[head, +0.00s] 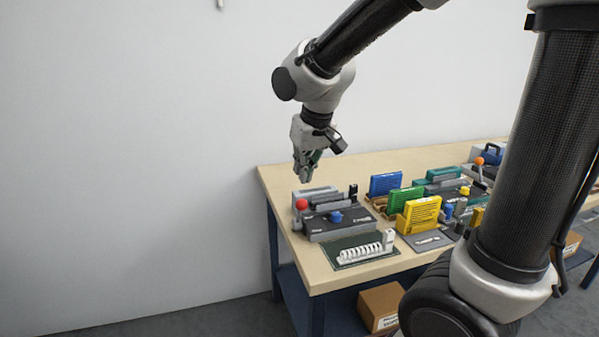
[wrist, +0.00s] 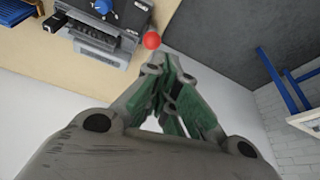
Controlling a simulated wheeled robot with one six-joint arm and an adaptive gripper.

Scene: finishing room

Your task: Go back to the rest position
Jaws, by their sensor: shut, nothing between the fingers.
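My gripper (head: 304,178) hangs from my arm above the left back part of the workbench in the head view. It points down and its green-padded fingers are closed with nothing between them. The fingers also show in the wrist view (wrist: 168,75), drawn together to a point. Below the gripper is a grey and black machine (head: 338,222) with a red ball knob (head: 301,204) and a blue knob. In the wrist view the red knob (wrist: 152,41) appears just past the fingertips, but the gripper is apart from it.
The wooden workbench (head: 275,180) carries a white ribbed rack (head: 366,252) on a green mat, plus blue, green and yellow holders (head: 420,214). More machines stand farther right. A cardboard box (head: 380,305) is below the bench. Free air lies left of the bench, before a white wall.

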